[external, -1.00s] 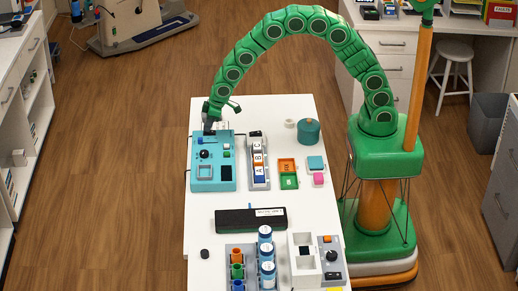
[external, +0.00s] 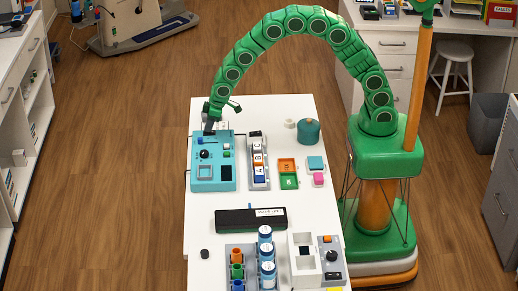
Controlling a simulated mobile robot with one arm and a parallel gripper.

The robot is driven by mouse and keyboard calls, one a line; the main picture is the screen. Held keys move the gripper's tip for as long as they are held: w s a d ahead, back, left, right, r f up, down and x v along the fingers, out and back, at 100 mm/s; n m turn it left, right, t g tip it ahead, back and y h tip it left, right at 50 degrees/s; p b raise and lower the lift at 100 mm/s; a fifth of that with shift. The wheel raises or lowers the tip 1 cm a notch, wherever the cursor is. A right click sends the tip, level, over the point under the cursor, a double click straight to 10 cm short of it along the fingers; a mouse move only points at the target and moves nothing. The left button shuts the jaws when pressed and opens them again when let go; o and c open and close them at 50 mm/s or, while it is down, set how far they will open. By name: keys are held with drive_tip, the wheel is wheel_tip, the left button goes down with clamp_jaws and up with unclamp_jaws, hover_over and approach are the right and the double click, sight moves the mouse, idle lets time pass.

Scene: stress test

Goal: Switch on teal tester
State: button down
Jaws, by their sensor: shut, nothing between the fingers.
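The teal tester (external: 214,180) is a flat box at the upper left of the white table. On its top are a black knob, small blue, white and green parts, a pale panel and a dark square. My gripper (external: 209,127) is shut and empty. It points down at the tester's far edge, near the small blue part. I cannot tell whether its tip touches the tester. The gripper's tip hides part of that far edge.
Right of the tester stand a rack with lettered blocks (external: 260,168), orange and green trays (external: 288,174) and a teal round pot (external: 309,131). A black bar (external: 250,219), blue-lidded jars (external: 265,234) and a white device (external: 304,262) are nearer. The table's left front is mostly clear.

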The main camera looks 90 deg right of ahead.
drive_tip(key=shift+s, duration=0.55)
drive_tip(key=shift+r, duration=0.1)
drive_tip(key=shift+r, duration=0.8)
drive_tip(key=v, duration=1.2)
drive_tip(key=shift+r, duration=0.1)
drive_tip(key=shift+w+r, duration=0.1)
drive_tip(key=shift+w, duration=0.55)
